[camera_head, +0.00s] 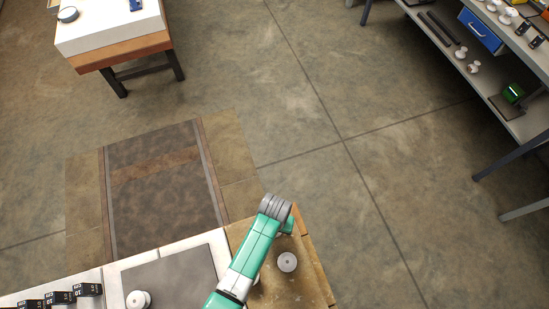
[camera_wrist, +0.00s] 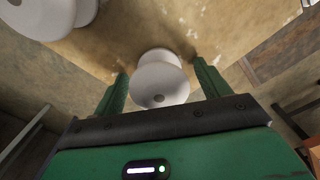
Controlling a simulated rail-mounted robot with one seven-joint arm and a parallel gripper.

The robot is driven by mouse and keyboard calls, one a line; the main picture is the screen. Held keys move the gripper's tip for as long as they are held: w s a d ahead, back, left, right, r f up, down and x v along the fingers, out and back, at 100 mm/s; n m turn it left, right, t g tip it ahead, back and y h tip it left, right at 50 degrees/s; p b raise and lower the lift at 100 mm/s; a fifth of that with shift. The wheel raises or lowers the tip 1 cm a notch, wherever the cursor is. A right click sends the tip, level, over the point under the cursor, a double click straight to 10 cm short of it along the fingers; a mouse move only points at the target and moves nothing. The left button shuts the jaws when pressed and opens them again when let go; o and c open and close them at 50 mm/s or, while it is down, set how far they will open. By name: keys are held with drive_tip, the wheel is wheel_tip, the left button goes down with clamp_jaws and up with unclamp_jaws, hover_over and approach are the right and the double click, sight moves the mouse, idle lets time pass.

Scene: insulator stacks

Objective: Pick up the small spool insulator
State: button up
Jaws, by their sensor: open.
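In the wrist view, my gripper (camera_wrist: 159,68) is open, with one green finger on each side of a white spool insulator (camera_wrist: 160,82). The spool has a round flange with a dark centre hole facing the camera. It stands between the fingers with visible space at both sides, not clasped. In the head view, my teal arm reaches over the wooden bench end, and the fingers are hidden. A white spool (camera_head: 287,262) stands just right of the arm there. I cannot tell for certain that it is the one between the fingers.
A larger white insulator (camera_wrist: 45,14) is at the wrist view's upper left. Another white insulator (camera_head: 138,299) stands on a grey mat (camera_head: 175,275), near several black boxes (camera_head: 60,297). A white-topped table (camera_head: 110,30) and a loaded shelf (camera_head: 520,120) stand farther off. Open floor lies between.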

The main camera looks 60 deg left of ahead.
drive_tip(key=c, duration=1.1)
drive_tip(key=shift+r, duration=0.6)
wheel_tip(320, 180, up, 2)
drive_tip(key=shift+r+p, duration=0.25)
drive_tip(key=shift+p, duration=0.25)
drive_tip(key=s, duration=0.5)
drive_tip(key=s+r, duration=0.1)
drive_tip(key=s, duration=0.4)
drive_tip(key=s+p, duration=0.1)
drive_tip(key=s, duration=0.5)
drive_tip(key=shift+r, duration=0.2)
